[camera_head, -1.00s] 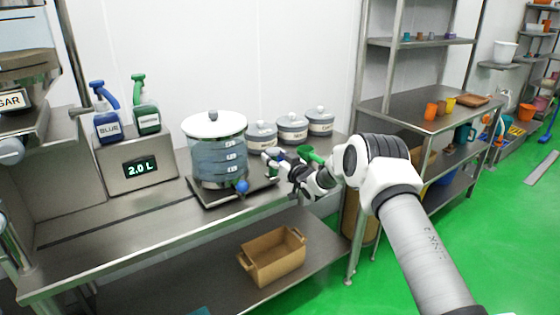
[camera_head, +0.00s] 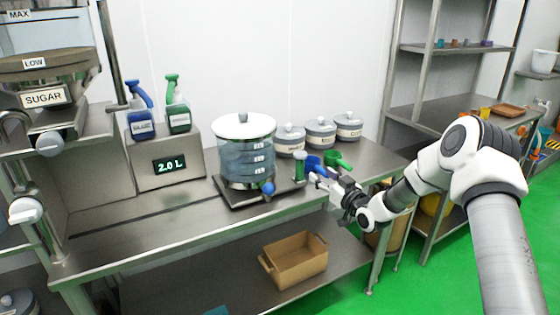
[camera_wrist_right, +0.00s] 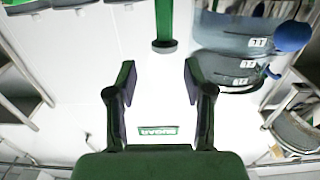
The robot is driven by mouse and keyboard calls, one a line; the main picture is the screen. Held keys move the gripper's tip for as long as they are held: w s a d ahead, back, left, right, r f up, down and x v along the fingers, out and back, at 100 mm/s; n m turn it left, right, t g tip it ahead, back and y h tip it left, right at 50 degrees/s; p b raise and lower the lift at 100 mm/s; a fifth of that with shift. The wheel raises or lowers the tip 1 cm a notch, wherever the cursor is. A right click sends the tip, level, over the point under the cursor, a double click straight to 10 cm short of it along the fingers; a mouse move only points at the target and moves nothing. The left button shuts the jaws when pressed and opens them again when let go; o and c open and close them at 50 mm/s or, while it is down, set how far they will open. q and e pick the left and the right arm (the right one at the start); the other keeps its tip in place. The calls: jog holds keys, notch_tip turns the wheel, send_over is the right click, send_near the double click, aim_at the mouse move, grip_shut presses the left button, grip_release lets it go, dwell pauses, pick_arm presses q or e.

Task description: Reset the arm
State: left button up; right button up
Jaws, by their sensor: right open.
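My right arm comes in from the right of the head view. Its gripper (camera_head: 322,182) is in front of a blue scoop (camera_head: 318,164) and a green scoop (camera_head: 340,160) at the right part of the steel counter. In the right wrist view the gripper (camera_wrist_right: 157,85) has its two fingers spread, with nothing between them. A green upright piece (camera_wrist_right: 164,28) shows ahead of the fingers there, apart from them. My left gripper is not in view.
A clear dispenser (camera_head: 246,150) with a blue tap stands left of the gripper; it also shows in the wrist view (camera_wrist_right: 235,55). Grey lidded jars (camera_head: 320,132) stand behind. Blue and green spray bottles (camera_head: 178,112) top the 2.0 L display.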

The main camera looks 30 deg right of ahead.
jog(key=s+a+f+n+g+y, duration=0.1)
jog(key=s+a+f+g, duration=0.2)
jog(key=a+f, duration=0.45)
jog(key=s+a+f+n+g+y, duration=0.1)
jog(key=s+a+f+g+y, duration=0.15)
jog(key=a+f, duration=0.55)
jog(key=s+a+f+g+h, duration=0.1)
jog(key=s+a+f+g, duration=0.15)
jog(key=s+f, duration=0.25)
jog(key=s+a+f+g, duration=0.1)
jog(key=s+a+f, duration=0.2)
jog(key=s+f, duration=0.2)
jog(key=s+f+m+g+h, duration=0.1)
jog(key=s+g, duration=0.3)
jog(key=s, duration=1)
jog(key=s+a+f+m+g+h+p, duration=0.1)
jog(key=s+f+g, duration=0.3)
jog(key=s, duration=1.1)
jog(key=shift+a+m+g+h, duration=0.2)
jog(key=shift+m+g+h, duration=0.2)
jog(key=shift+g+h, duration=0.15)
